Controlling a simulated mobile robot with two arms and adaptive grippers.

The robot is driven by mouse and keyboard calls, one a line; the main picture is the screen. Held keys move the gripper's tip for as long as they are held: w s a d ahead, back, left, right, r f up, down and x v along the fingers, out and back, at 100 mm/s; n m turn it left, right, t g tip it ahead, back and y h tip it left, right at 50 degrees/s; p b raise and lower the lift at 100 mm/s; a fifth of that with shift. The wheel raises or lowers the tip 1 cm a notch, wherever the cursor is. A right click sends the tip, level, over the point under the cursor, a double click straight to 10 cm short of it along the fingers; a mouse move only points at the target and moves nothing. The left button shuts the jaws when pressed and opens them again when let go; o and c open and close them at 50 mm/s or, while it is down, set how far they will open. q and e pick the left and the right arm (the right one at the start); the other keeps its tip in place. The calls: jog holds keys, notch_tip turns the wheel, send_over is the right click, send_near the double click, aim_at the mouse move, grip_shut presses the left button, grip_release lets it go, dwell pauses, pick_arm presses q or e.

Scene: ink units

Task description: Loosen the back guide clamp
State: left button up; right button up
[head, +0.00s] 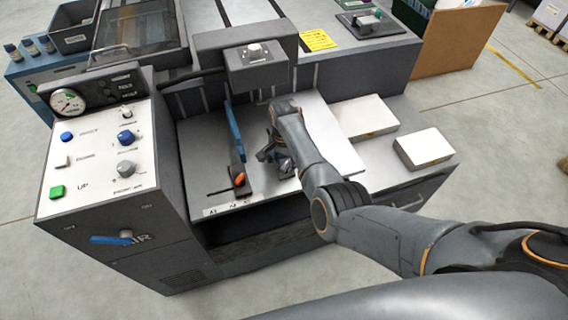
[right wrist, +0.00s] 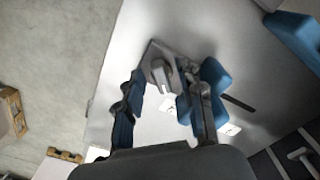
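In the right wrist view a grey clamp block with a pale lever (right wrist: 160,74) sits on the white bed, with a blue guide piece (right wrist: 214,76) against its right side. It looks like the back guide clamp; in the head view my gripper and arm hide it. My right gripper (head: 272,154) is low over the bed. In the right wrist view its fingers (right wrist: 160,110) are spread apart, with the clamp just beyond the fingertips and nothing visibly held. I cannot tell whether a finger touches the block or guide. My left gripper is not in view.
A tall blue guide (head: 234,128) and an orange-tipped lever (head: 239,179) stand left of my gripper. A grey overhead head (head: 256,66) hangs behind it. White paper stacks (head: 422,148) lie to the right. A control panel (head: 98,150) rises at left.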

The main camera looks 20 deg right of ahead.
grip_shut()
jog(key=n+p, duration=0.2)
jog(key=n, duration=0.1)
jog(key=shift+s+d+r, duration=0.1)
jog(key=shift+r, duration=0.05)
jog(key=n+p, duration=0.1)
jog(key=n, duration=0.2)
jog(key=shift+d+n, duration=0.1)
jog(key=shift+n, duration=0.3)
jog(key=n+p, duration=0.1)
jog(key=n, duration=0.4)
jog(key=shift+d, duration=0.15)
jog(key=n, duration=0.6)
jog(key=shift+d, duration=0.1)
